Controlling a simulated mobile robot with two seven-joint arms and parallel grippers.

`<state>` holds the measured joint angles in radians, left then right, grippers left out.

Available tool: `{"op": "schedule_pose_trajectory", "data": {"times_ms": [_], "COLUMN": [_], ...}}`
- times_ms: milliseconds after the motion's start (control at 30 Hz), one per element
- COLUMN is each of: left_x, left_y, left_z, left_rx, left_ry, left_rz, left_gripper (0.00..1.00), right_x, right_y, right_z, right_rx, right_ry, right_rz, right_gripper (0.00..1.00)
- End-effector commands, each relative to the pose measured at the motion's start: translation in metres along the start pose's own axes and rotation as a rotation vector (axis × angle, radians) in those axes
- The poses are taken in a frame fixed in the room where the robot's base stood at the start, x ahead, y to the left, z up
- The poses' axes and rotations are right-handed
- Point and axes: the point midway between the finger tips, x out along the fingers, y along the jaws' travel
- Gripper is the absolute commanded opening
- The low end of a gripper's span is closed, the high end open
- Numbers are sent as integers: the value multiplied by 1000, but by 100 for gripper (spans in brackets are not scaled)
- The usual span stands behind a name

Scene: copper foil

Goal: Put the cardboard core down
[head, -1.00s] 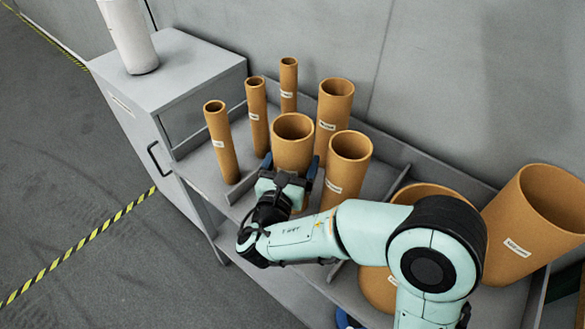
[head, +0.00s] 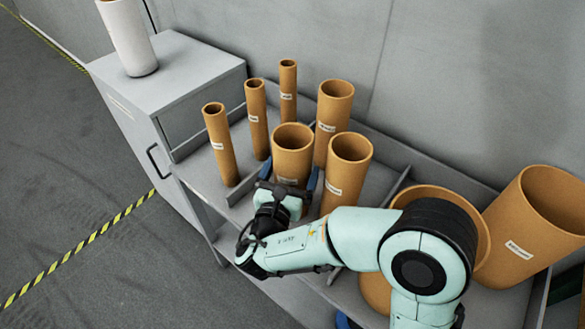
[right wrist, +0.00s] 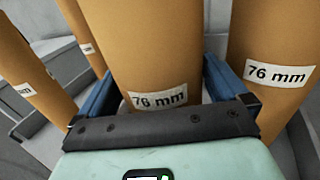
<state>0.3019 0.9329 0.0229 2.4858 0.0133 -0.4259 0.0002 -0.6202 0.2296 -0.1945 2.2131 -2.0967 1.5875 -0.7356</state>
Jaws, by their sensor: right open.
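The brown cardboard core (head: 292,152) with a white label stands upright in the front row of the grey rack. Its label reads 76 mm in the right wrist view (right wrist: 155,50). My right gripper (head: 288,182) is low at the core's near side. Its blue fingers are open, one on each side of the core, and the right wrist view shows them spread with the core between them. The core's base is hidden behind the gripper. My left gripper is not in view.
Another 76 mm core (head: 347,170) stands close to the right. Thinner cores (head: 221,145) stand to the left and taller ones behind. Wide cores (head: 535,225) are at the right. A grey cabinet (head: 165,85) carries a white roll (head: 128,35).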

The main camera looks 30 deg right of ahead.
Motion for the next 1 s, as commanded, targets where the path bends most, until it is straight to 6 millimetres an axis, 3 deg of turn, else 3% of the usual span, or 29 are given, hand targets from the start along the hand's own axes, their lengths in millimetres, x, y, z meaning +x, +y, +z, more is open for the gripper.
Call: {"op": "schedule_pose_trajectory", "data": {"times_ms": [300, 500, 667, 1000], "left_x": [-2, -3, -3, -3], "left_y": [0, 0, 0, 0], "left_z": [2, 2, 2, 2], "left_rx": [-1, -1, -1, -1], "left_ry": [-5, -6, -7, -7], "left_rz": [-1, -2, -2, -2], "left_gripper": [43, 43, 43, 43], "right_x": [-69, -100, -109, -110], "right_y": [1, 1, 0, 0], "right_z": [0, -1, -1, 0], "right_rx": [-3, -2, -2, -1], "right_ry": [1, 1, 1, 1], "right_rz": [7, 4, 1, 0], "right_gripper": [100, 100, 100, 100]}}
